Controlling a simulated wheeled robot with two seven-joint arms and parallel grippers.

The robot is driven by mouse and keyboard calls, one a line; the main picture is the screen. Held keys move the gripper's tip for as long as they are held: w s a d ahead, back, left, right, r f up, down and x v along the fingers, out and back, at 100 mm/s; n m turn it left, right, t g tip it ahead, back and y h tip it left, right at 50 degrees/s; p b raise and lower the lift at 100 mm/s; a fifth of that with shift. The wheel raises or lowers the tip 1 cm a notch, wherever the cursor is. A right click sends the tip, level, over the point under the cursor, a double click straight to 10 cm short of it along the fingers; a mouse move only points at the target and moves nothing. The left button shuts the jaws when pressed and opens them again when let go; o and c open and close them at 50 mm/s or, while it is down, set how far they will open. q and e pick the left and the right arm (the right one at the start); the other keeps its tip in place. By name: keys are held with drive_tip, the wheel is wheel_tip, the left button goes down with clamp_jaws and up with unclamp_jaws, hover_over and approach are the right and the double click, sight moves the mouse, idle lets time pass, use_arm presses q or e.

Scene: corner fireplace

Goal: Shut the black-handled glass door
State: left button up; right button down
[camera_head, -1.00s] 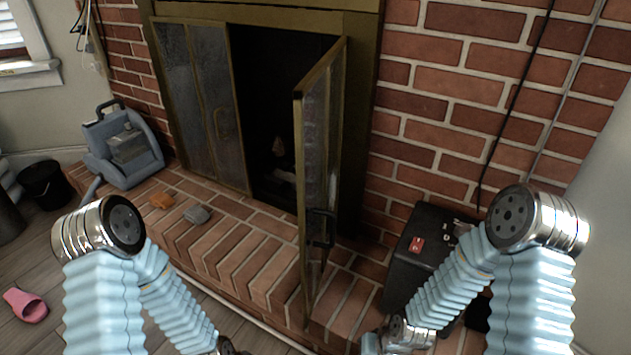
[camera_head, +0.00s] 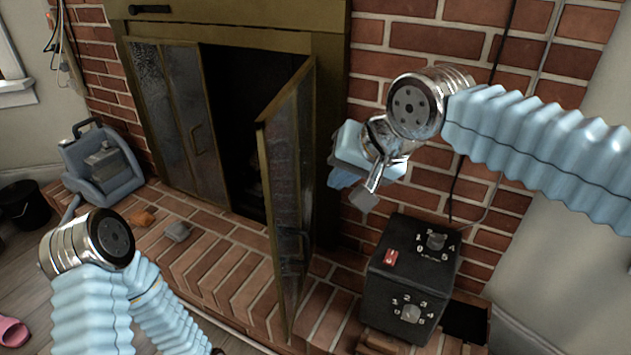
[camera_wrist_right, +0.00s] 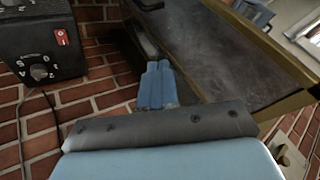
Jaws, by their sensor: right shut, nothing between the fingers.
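The brass-framed glass door (camera_head: 287,195) stands open in the head view, swung out from the right side of the fireplace opening. Its dark handle is hard to make out against the glass. In the right wrist view the glass door (camera_wrist_right: 225,60) slants across the upper right. My right gripper (camera_head: 340,178) is to the right of the door, in front of the brick wall and above the black box. Its blue fingers (camera_wrist_right: 157,85) are together and empty, with no clear contact with the door. My left arm is at lower left; its gripper is out of view.
A black box with dials (camera_head: 408,275) stands right of the door, below my right arm. The other glass panels (camera_head: 180,115) cover the left of the fireplace. Small orange (camera_head: 142,218) and grey (camera_head: 177,231) objects lie on the brick hearth, near a blue-grey machine (camera_head: 100,165).

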approach(287, 202)
wheel_tip(287, 202, down, 4)
drive_tip(key=w+d, duration=0.2)
drive_tip(key=shift+w+a, duration=0.15)
drive_tip(key=shift+a, duration=1.05)
drive_tip(key=shift+w+a, duration=0.15)
drive_tip(key=shift+a, duration=0.45)
